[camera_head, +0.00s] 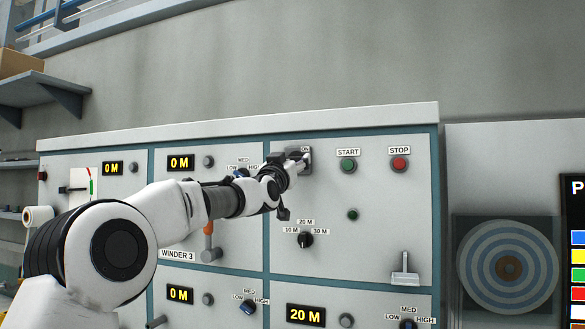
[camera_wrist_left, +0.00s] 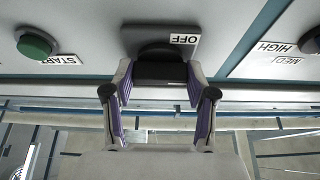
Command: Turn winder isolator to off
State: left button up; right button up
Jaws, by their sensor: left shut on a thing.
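The winder isolator is a grey square plate (camera_head: 306,163) with a dark knob, on the upper part of the white control panel. Its ON label (camera_head: 304,149) shows at the top edge in the head view. In the left wrist view the plate (camera_wrist_left: 137,34) has an OFF label (camera_wrist_left: 184,39), and the dark knob (camera_wrist_left: 160,72) sits between my fingers. My left gripper (camera_head: 290,166) is shut on this knob and hides much of it in the head view. Which label the knob points to, I cannot tell. My right gripper is not in view.
An orange-handled lever (camera_head: 208,236) is near my left forearm. A striped round disc (camera_head: 508,267) is further right.

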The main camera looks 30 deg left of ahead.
pick_arm(q)
jog(key=shift+n, duration=0.3)
jog(key=o, duration=1.2)
jog(key=shift+c, duration=0.2)
jog(key=v, duration=0.7)
jog(key=shift+s, duration=0.2)
jog(key=shift+w+d+f, duration=0.1)
jog(key=shift+f, duration=0.1)
